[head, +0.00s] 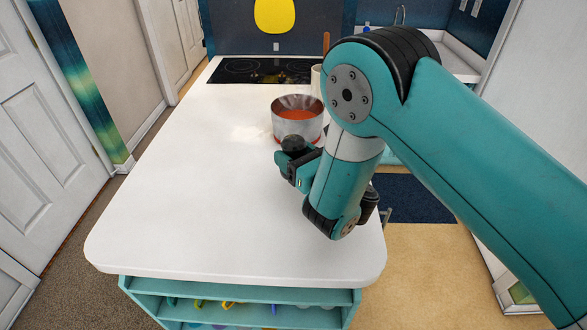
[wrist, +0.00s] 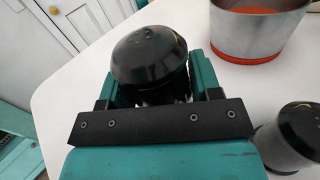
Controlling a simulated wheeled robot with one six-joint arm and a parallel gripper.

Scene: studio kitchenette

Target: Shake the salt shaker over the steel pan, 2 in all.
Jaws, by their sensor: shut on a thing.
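My gripper (head: 296,165) is shut on a shaker with a black domed cap (head: 293,143). In the wrist view my gripper (wrist: 155,88) has a teal finger on each side of this shaker (wrist: 148,58); small holes show in its cap and its body is mostly hidden. The shaker looks about upright; no label shows, so I cannot tell its contents. The steel pan (head: 298,129) stands on the white counter just beyond my gripper, with orange-red contents. It also shows at the top right of the wrist view (wrist: 258,36). The shaker is on the near side of the pan, not over it.
A second black-capped shaker (wrist: 301,130) stands right of my gripper in the wrist view. A black cooktop (head: 262,71) lies at the counter's far end, with a pale container (head: 316,80) beside it. The white counter (head: 190,195) is clear to the left and front.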

